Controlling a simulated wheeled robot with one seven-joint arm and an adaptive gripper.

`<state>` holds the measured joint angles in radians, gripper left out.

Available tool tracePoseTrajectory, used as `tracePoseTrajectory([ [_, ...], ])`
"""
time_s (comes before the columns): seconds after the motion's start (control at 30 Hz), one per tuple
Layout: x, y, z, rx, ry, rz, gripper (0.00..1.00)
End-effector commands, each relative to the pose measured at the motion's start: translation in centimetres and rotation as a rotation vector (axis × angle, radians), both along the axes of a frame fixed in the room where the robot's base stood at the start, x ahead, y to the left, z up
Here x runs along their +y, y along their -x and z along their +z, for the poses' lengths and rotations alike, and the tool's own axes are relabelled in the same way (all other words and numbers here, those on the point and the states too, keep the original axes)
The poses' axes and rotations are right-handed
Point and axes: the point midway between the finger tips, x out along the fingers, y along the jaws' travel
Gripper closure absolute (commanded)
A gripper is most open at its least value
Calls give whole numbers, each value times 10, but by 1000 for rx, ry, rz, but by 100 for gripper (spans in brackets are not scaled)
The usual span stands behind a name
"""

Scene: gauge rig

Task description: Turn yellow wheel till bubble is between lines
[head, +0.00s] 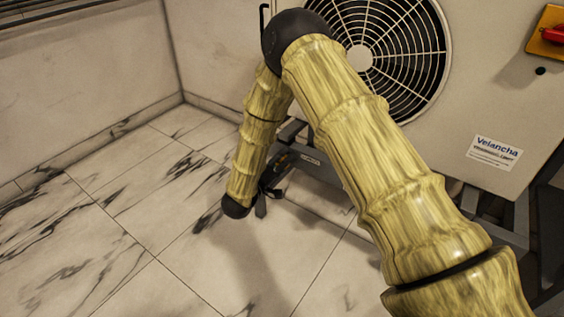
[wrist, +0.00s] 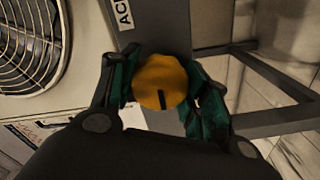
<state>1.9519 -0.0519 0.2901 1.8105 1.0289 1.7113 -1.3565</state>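The yellow wheel (wrist: 160,80) shows in the wrist view as a round knob with a dark mark at its lower edge. My gripper (wrist: 161,84) has one green-padded finger on each side of it, and both pads appear to touch its rim. In the head view my gripper (head: 270,194) is small and dark, low beside the rig's frame, and the wheel is hidden there. The bubble and its lines show in neither view.
A grey frame bar (wrist: 150,25) with a partly cut-off label runs behind the wheel. A large fan unit (head: 500,95) with a round grille (head: 395,50) stands behind my arm. A red switch (head: 556,35) is at upper right. The marble floor (head: 110,235) at left is clear.

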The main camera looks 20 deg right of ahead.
Motion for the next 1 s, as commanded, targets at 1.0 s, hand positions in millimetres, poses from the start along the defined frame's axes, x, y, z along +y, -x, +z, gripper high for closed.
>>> tracePoseTrajectory([
  [1.0,1,1,3,-383,-301,0,77],
])
